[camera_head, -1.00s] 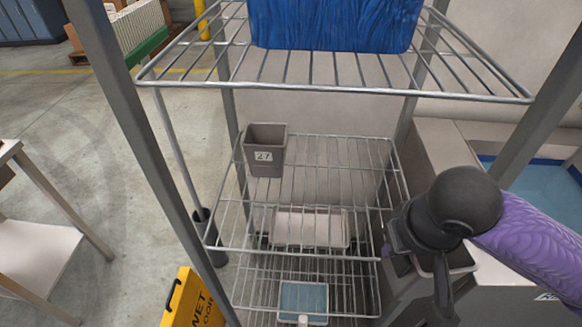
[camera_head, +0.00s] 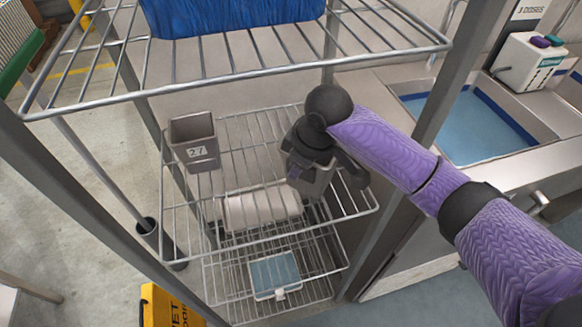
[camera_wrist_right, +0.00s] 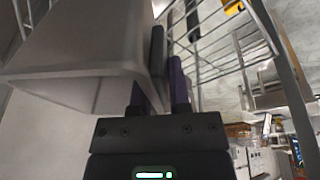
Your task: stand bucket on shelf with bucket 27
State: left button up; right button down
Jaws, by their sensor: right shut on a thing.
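Bucket 27 (camera_head: 195,142), a small grey-brown square bucket with a white "27" label, stands upright at the left of the middle wire shelf (camera_head: 248,150). My right gripper (camera_head: 322,168) reaches in over the right side of that shelf and is shut on a second grey bucket (camera_head: 312,184), mostly hidden under the gripper. In the right wrist view this bucket (camera_wrist_right: 75,60) fills the upper left, its rim at the gripper's dark fingers (camera_wrist_right: 165,75). I cannot tell whether its base touches the shelf wires. My left gripper is not in view.
The upper shelf (camera_head: 250,75) carries a blue bin (camera_head: 230,12). Below are a pale container (camera_head: 262,210) and a blue-topped tray (camera_head: 275,274). Rack posts stand at left and right. Bare wires lie between the two buckets. A sink counter (camera_head: 480,165) is on the right.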

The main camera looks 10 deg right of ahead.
jog(key=w, duration=0.3)
jog(key=shift+f, duration=0.1)
jog(key=shift+w+f+b, duration=0.2)
jog(key=shift+f+b, duration=0.15)
jog(key=shift+b, duration=0.05)
notch_tip(320, 180, down, 3)
jog(key=shift+s+r+b, duration=0.1)
jog(key=shift+b, duration=0.4)
jog(key=shift+r, duration=0.1)
jog(key=c, duration=0.6)
grip_release()
